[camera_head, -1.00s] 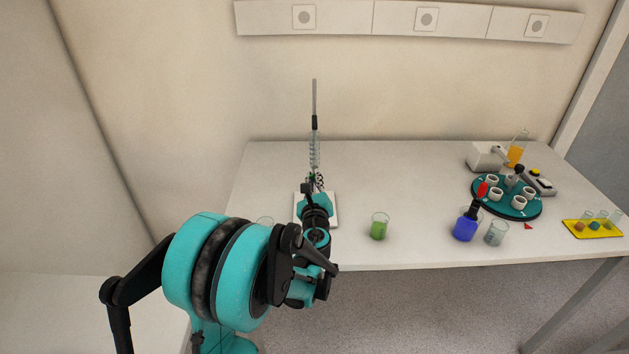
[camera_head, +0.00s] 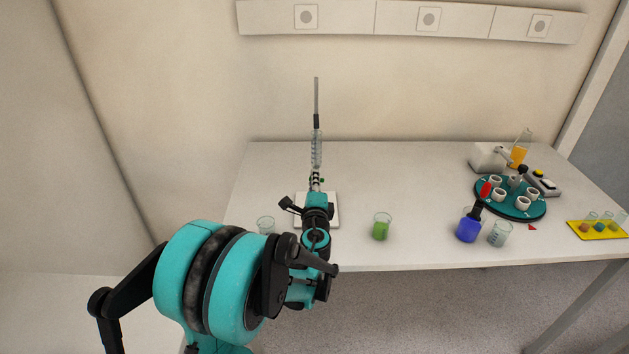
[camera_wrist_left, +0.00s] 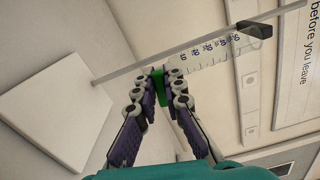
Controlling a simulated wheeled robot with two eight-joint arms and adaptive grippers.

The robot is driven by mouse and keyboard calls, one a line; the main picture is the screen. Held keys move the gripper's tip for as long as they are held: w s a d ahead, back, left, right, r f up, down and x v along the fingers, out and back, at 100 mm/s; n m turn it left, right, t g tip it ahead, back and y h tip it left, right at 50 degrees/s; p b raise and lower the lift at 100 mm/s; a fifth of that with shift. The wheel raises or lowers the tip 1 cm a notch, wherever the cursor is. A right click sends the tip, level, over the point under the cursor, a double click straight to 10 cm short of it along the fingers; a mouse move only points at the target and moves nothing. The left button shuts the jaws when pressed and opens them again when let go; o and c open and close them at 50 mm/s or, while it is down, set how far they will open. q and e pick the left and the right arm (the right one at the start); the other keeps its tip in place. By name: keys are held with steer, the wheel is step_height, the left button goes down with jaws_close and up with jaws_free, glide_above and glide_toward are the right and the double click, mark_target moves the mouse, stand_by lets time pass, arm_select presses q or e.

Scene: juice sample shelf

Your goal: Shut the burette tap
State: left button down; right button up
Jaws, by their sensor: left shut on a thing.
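The burette (camera_head: 316,148) stands upright on a stand with a white base plate (camera_head: 332,222). In the left wrist view the graduated burette tube (camera_wrist_left: 212,52) runs beside a thin grey rod (camera_wrist_left: 186,50). The green tap (camera_wrist_left: 158,84) of the burette is between the fingertips of my left gripper (camera_wrist_left: 160,86). The gripper is shut on it, and its fingers cover part of the tap. In the head view my left wrist hides most of the left gripper (camera_head: 316,186). My right gripper is in neither view.
An empty beaker (camera_head: 265,225) stands left of the base plate, and a beaker with green liquid (camera_head: 381,228) stands to the right. A blue bottle (camera_head: 467,229), a clear beaker (camera_head: 499,234) and a teal round rack (camera_head: 495,205) are further right. The table's middle back is clear.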

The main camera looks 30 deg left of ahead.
arm_select(q)
steer(key=shift+f+n, duration=0.1)
steer(key=shift+n, duration=0.8)
steer(key=c, duration=1.6)
jaws_free()
steer(key=v, duration=1.2)
steer(key=shift+s, duration=0.1)
